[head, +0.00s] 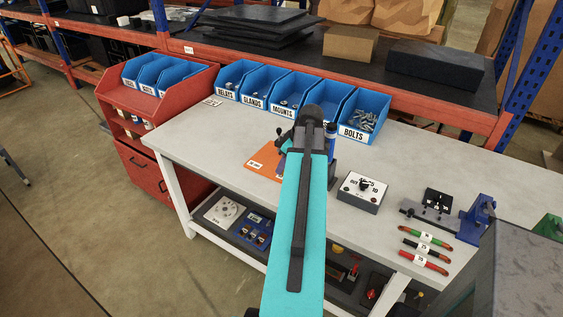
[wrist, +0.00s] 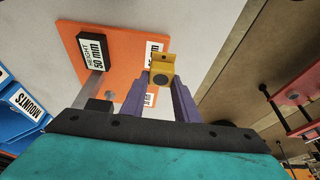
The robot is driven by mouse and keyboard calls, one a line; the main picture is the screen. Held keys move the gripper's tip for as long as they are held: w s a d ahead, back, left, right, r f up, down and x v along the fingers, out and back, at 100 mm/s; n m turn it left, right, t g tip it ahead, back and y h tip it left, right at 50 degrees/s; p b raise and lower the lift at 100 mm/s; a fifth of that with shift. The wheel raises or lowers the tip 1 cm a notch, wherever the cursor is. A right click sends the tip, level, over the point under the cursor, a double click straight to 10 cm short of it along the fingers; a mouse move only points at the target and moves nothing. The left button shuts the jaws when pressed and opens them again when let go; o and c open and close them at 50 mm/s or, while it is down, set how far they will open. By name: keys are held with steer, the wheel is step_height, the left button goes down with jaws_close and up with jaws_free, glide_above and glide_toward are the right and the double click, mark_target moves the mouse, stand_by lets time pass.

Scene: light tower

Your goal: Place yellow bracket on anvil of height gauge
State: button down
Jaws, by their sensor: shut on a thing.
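The yellow bracket (wrist: 162,66), with a dark round hole in its face, is between the tips of my gripper (wrist: 160,88) in the wrist view. The purple fingers are shut on it. Behind it lies an orange board (wrist: 119,42), also seen in the head view (head: 262,163). On the board stands a black block labelled "HEIGHT 50 mm" (wrist: 92,52), with a grey metal post beside it; this looks like the height gauge. I cannot make out the anvil clearly. The bracket overlaps a white label on the board; I cannot tell its height above it. My arm hides the bracket in the head view.
Several blue bins (head: 357,115) line the back of the grey bench (head: 215,137). A grey switch box (head: 359,192), a blue vise (head: 478,215) and banded cables (head: 426,249) are to the right. Bare bench lies left of the orange board.

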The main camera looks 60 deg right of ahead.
steer(key=shift+w+d+f+p, duration=0.2)
steer(key=shift+w+d+p, duration=0.5)
steer(key=shift+w+d, duration=1.25)
steer(key=shift+s+d, duration=0.1)
steer(key=shift+s, duration=0.05)
steer(key=shift+f, duration=0.15)
steer(key=shift+f+p, duration=0.8)
steer(key=shift+f, duration=0.85)
steer(key=shift+f, duration=0.15)
steer(key=c, duration=1.4)
jaws_free()
steer(key=shift+o, duration=0.2)
steer(key=shift+r, duration=0.25)
steer(key=b+v, duration=0.2)
steer(key=v, duration=1)
steer(key=shift+b, duration=0.4)
steer(key=shift+f, duration=0.1)
